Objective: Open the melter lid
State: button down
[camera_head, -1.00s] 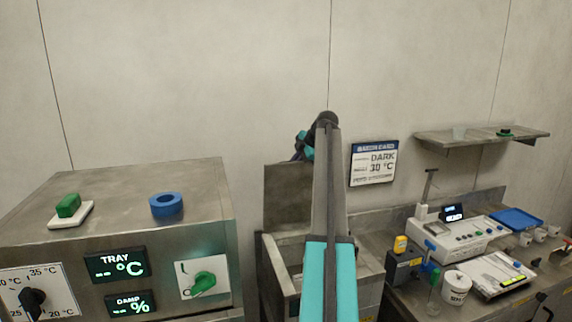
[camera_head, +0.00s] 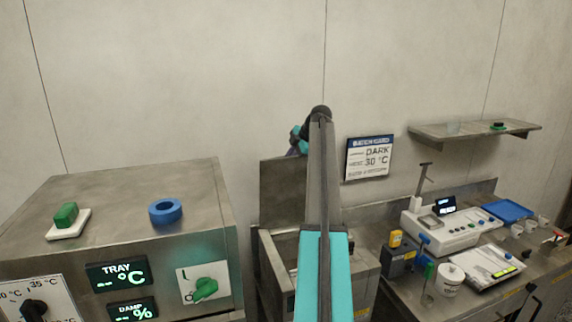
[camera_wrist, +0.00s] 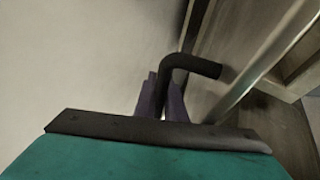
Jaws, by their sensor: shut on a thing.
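The melter (camera_head: 268,262) is an open-topped steel box right of centre in the head view, partly hidden by my arm. Its flat grey metal lid (camera_head: 283,192) stands about upright at the back of the box, near the wall. In the wrist view a black bent handle bar (camera_wrist: 190,64) runs between the purple fingers of my gripper (camera_wrist: 163,100). The gripper is shut on this handle. In the head view only a bit of my gripper (camera_head: 294,150) shows at the lid's top edge, behind my arm.
A steel cabinet with displays (camera_head: 117,273), a blue ring (camera_head: 165,211) and a green block (camera_head: 66,215) stands at left. A bench with instruments (camera_head: 446,226) is at right, under a wall shelf (camera_head: 470,133). A sign (camera_head: 369,157) hangs right of my arm.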

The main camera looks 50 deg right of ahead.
jog(key=shift+f, duration=0.3)
jog(key=c, duration=2.1)
grip_release()
jog(key=shift+w, duration=0.1)
jog(key=shift+r, duration=0.15)
jog(key=a+v, duration=0.1)
jog(key=v, duration=0.6)
jog(key=shift+s+d+r, duration=0.15)
jog(key=shift+s+d, duration=0.1)
jog(key=shift+d, duration=0.25)
jog(key=shift+s+r, duration=0.1)
jog(key=shift+r, duration=0.05)
